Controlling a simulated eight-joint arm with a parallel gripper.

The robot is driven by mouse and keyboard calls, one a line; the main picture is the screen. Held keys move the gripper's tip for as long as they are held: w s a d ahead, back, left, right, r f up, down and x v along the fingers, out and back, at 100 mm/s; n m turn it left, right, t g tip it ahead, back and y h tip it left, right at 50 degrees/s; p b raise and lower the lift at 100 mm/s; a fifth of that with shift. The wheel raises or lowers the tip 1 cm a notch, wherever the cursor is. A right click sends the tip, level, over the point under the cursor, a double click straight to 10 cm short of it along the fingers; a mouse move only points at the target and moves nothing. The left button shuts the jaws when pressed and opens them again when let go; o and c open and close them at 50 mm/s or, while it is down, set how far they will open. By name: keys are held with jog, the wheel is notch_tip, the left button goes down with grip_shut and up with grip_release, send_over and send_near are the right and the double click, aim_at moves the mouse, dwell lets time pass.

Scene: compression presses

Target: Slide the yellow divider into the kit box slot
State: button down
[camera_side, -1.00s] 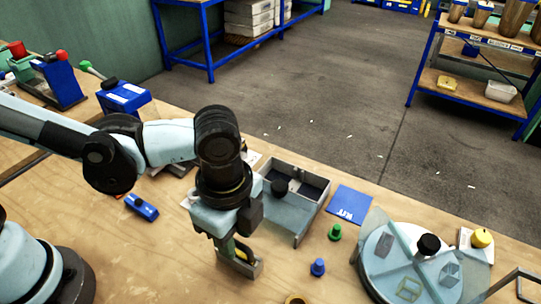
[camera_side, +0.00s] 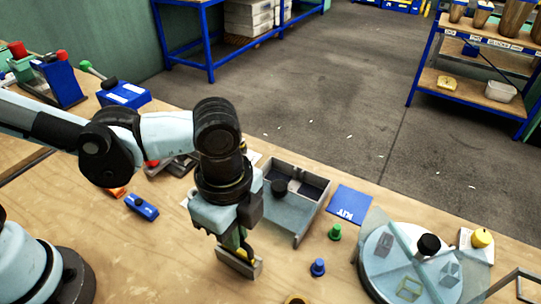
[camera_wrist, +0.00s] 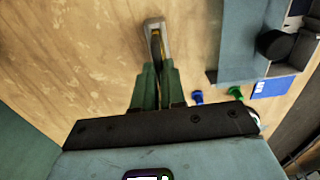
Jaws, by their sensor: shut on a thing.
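My gripper (camera_side: 240,250) points down at the front of the bench and is shut on the yellow divider (camera_side: 245,254). Only a small yellow part of the divider shows beside the fingers. A grey holder (camera_side: 235,265) is at the fingertips; I cannot tell whether the divider is clear of it. In the wrist view, the green fingers of my gripper (camera_wrist: 156,80) close on a thin piece, with the grey holder (camera_wrist: 153,24) just beyond. The grey kit box (camera_side: 317,202) stands to the right and behind my gripper, with dark compartments; its slot is not clear to see.
A blue KIT card (camera_side: 350,203) lies right of the box. Green (camera_side: 335,232) and blue (camera_side: 318,267) pegs stand in front of it. A round clear-covered turntable (camera_side: 420,265) is at the right. A blue block (camera_side: 142,207) lies left of my gripper.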

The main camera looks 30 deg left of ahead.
jog(key=shift+r, duration=1.9)
jog(key=shift+r, duration=1.95)
jog(key=w+r+n, duration=0.2)
jog(key=w+n, duration=1.6)
jog(key=w, duration=0.2)
jog(key=shift+f, duration=0.1)
jog(key=shift+f, duration=2.8)
jog(key=shift+f, duration=1.15)
